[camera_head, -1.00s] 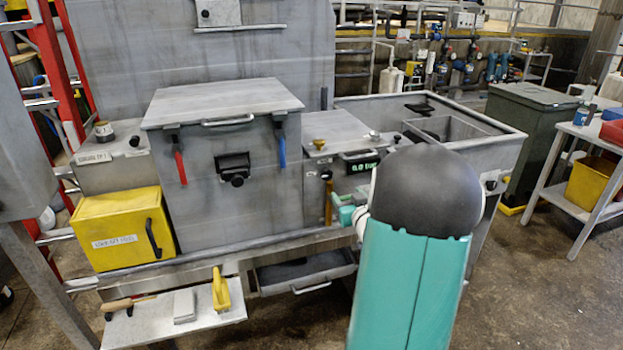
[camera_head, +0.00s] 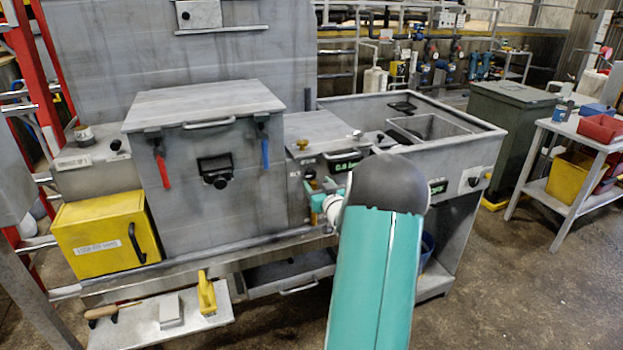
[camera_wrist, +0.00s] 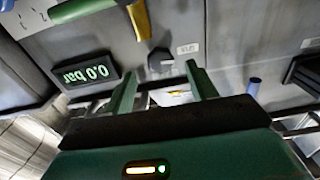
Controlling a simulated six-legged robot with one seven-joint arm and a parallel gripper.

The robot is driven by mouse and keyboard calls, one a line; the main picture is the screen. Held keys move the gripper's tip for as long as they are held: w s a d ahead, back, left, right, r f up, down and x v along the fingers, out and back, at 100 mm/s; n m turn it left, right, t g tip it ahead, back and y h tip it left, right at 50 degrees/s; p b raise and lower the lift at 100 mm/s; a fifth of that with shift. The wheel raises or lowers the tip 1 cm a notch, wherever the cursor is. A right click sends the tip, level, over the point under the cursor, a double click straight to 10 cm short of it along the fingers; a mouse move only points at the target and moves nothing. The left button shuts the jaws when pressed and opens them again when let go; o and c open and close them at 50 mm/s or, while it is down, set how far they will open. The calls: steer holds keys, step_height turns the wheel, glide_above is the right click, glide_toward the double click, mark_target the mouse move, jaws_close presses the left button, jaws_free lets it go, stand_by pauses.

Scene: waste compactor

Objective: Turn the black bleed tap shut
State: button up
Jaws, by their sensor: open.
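A small black tap (camera_wrist: 160,61) on the grey panel shows in the wrist view, beside a small white label. I take it for the bleed tap; its exact turn angle is hard to tell. My gripper (camera_wrist: 161,74) is open, with its two green fingers on either side of the tap's line and the tap just beyond the tips. I see no clear contact. In the head view my gripper (camera_head: 318,203) is at the front of the grey machine, partly covered by my arm. The tap is not discernible there.
A display (camera_wrist: 86,74) reading 0.0 bar, upside down, and a yellow handle (camera_wrist: 140,18) are close to the fingers. A yellow box (camera_head: 100,238) and a shelf with tools (camera_head: 140,325) are at lower left.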

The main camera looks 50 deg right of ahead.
mark_target(312, 177)
steer(key=x, duration=0.5)
steer(key=shift+c, duration=0.5)
steer(key=c, duration=0.8)
steer(key=shift+c, duration=0.2)
